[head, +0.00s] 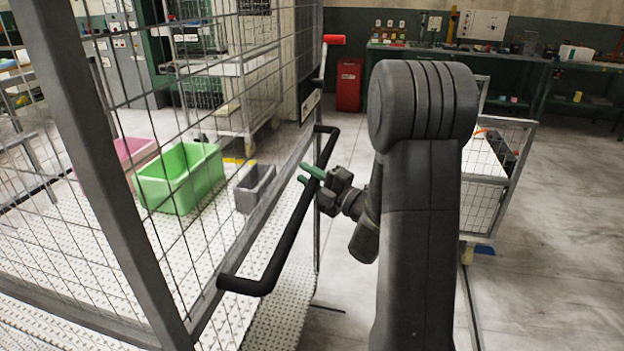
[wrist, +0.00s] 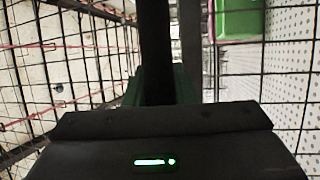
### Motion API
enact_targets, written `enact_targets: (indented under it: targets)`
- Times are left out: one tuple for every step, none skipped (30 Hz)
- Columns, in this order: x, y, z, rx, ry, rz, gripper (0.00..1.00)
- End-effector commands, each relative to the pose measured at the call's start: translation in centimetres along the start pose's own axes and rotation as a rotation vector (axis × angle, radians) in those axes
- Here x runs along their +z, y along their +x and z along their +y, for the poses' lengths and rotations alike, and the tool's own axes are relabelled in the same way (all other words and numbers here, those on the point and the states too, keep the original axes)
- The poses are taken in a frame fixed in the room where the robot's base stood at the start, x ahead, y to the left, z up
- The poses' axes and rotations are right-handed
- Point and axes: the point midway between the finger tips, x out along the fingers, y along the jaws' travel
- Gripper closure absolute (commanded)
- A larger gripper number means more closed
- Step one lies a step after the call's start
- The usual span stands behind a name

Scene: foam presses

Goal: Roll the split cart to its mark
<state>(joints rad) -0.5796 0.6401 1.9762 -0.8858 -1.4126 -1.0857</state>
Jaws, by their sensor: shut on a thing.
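A large cart with grey posts and wire-mesh sides (head: 98,150) fills the left of the head view; I take it for the split cart. Its black bar handle (head: 285,235) stands out from the near side. My gripper (head: 311,175), with green fingers, is shut on the upper part of this handle. In the wrist view the dark handle bar (wrist: 155,45) runs between the green fingers, with mesh on both sides. I cannot make out a floor mark.
A green bin (head: 180,178), a pink bin (head: 136,152) and a small grey bin (head: 255,188) show through the mesh. Another mesh-sided cart (head: 487,165) stands behind my arm at right. A red cabinet (head: 349,86) and green workbenches line the back. Open floor (head: 560,240) lies at right.

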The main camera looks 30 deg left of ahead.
Motion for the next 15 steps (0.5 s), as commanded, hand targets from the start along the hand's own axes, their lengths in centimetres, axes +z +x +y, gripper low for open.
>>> enact_targets:
  targets:
    - [-0.6,1.0,-0.6,0.002,-0.007,0.015,1.0]
    - [-0.8,1.4,-0.8,0.003,-0.007,0.016,1.0]
    - [-1.1,2.1,-0.9,0.004,-0.008,0.018,1.0]
    - [-1.3,2.5,-1.0,0.005,-0.008,0.019,1.0]
    - [-1.5,3.0,-1.1,0.004,-0.008,0.019,1.0]
    - [-1.8,3.6,-1.2,0.004,-0.008,0.02,1.0]
    - [-2.0,4.1,-1.3,0.003,-0.009,0.021,1.0]
    - [-2.2,4.5,-1.4,0.004,-0.009,0.02,1.0]
    - [-2.4,5.0,-1.5,0.003,-0.008,0.02,1.0]
    - [-2.5,5.3,-1.5,0.003,-0.007,0.02,1.0]
    - [-2.7,5.7,-1.5,0.002,-0.007,0.02,1.0]
    - [-2.8,6.0,-1.6,0.001,-0.006,0.018,1.0]
    - [-2.9,6.2,-1.6,0.001,-0.005,0.017,1.0]
    - [-2.9,6.3,-1.6,0.001,-0.005,0.015,1.0]
    - [-3.0,6.4,-1.6,0.0,-0.004,0.014,1.0]
